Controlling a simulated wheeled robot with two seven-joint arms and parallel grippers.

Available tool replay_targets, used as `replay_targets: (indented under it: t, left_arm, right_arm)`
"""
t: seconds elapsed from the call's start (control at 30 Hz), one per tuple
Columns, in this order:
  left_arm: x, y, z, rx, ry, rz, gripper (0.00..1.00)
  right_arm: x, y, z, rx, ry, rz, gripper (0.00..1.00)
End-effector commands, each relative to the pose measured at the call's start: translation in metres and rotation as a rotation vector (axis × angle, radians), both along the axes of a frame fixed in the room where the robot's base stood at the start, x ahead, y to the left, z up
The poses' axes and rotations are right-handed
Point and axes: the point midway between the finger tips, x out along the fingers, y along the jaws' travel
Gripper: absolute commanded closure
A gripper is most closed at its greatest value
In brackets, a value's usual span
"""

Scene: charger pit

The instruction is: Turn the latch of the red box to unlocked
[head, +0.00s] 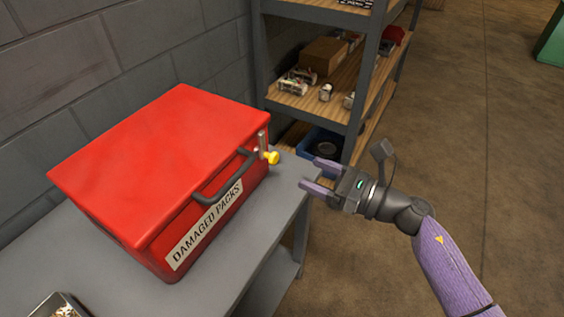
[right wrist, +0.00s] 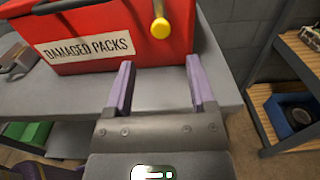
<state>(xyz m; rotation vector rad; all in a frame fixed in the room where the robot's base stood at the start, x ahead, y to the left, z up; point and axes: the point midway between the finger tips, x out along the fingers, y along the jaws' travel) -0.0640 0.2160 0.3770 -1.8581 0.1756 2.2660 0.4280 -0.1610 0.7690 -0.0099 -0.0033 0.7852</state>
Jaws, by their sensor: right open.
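The red box (head: 165,155) sits shut on a grey bench, with a dark handle (head: 225,180) and a "DAMAGED PACKS" label on its front. A latch with a yellow knob (head: 272,158) is on the front near the box's right end, its metal arm pointing up from the knob in the head view. The knob also shows in the right wrist view (right wrist: 160,28), ahead of the fingers. My right gripper (head: 312,174) is open and empty, to the right of the knob and apart from it. My left gripper is not in view.
The grey bench top (head: 235,250) has free room in front of the box. A metal tray (head: 58,306) stands at its front left. A shelf rack (head: 300,100) with small parts and a blue bin (head: 322,146) stands behind my right gripper. A block wall is behind the box.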

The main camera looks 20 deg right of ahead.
Motion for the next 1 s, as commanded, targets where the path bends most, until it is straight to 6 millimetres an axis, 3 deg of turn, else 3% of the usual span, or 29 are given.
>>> replay_targets:
  t: [0.3,0.7,1.0]
  left_arm:
    - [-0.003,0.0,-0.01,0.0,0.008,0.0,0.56]
    - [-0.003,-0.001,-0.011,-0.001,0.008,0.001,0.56]
    - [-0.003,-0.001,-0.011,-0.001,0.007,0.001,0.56]
  right_arm:
    - [0.045,0.044,-0.002,0.007,0.003,-0.003,0.29]
    - [0.053,0.052,-0.001,0.007,0.006,-0.004,0.31]
    - [0.053,0.052,-0.001,0.008,0.006,-0.004,0.95]
